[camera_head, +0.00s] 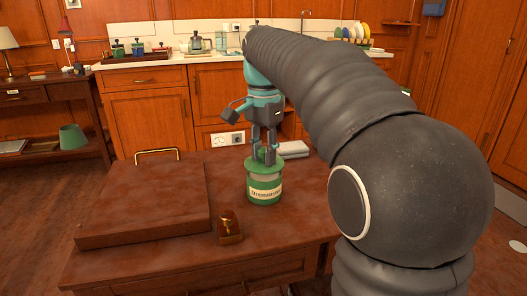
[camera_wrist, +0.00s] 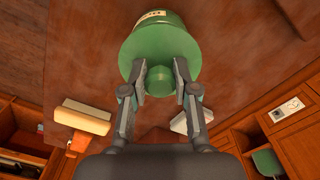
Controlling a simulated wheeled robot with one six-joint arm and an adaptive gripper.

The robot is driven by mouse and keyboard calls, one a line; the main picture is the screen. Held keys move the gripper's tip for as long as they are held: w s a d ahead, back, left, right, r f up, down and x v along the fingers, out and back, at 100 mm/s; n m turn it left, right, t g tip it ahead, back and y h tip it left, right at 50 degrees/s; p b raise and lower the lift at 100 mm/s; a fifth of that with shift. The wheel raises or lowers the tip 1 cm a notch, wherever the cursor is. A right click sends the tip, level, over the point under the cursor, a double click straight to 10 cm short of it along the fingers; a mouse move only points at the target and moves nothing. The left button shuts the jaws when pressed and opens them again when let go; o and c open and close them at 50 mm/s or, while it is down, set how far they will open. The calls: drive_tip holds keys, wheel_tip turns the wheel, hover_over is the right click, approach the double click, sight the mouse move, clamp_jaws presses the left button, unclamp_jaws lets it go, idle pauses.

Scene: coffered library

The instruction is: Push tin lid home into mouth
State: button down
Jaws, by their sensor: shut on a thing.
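A green tin (camera_head: 265,190) with a cream label stands upright on the brown table. Its green lid (camera_head: 282,161) is at the tin's mouth, and it looks level. I cannot tell whether a gap is left between the lid and the rim. My gripper (camera_head: 265,158) points down from above, its fingers shut on the lid's knob. In the wrist view, the round green knob (camera_wrist: 160,82) sits between the two fingertips (camera_wrist: 160,85), with the lid's disc (camera_wrist: 150,50) behind it. The lid hides the mouth and most of the tin there.
A large flat brown slab (camera_head: 145,200) with a brass handle lies left of the tin. A small brown item with a brass part (camera_head: 229,227) stands in front of it. A pale grey block (camera_head: 291,149) lies behind the tin, right of my gripper. The table's front right is clear.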

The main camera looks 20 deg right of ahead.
sight(263, 149)
drive_tip(key=shift+f+b, duration=0.55)
drive_tip(key=shift+f, duration=0.35)
drive_tip(key=c, duration=0.8)
unclamp_jaws()
wheel_tip(263, 149, up, 12)
drive_tip(key=shift+f, duration=0.1)
